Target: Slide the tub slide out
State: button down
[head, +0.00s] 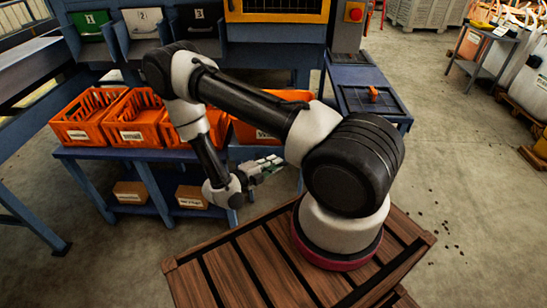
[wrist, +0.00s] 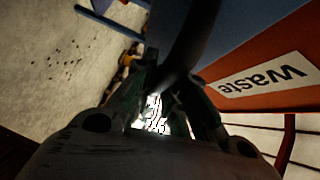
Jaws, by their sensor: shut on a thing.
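The orange waste tub (head: 240,131) stands at the right end of the row of orange tubs in the head view, partly hidden by my arm. In the wrist view its orange wall (wrist: 230,73) and "waste" label fill the right side, upside down. The tub slide (head: 245,153) shows as a blue strip under this tub. My gripper (head: 268,167) is in front of and below the tub. In the wrist view my gripper (wrist: 160,105) is closed around a dark curved bar (wrist: 187,45), which looks like the slide's handle. The exact contact is dark and partly hidden.
Several orange tubs (head: 84,127) stand on a blue bench with cardboard boxes (head: 130,191) on its lower shelf. Concrete floor is open at right. Colored bins (head: 144,22) hang at the back.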

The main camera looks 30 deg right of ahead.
jog(key=shift+s+a, duration=0.15)
jog(key=shift+s, duration=0.15)
jog(key=c, duration=1.7)
grip_release()
jog(key=shift+a, duration=0.1)
jog(key=v, duration=1.2)
jog(key=shift+s, duration=0.1)
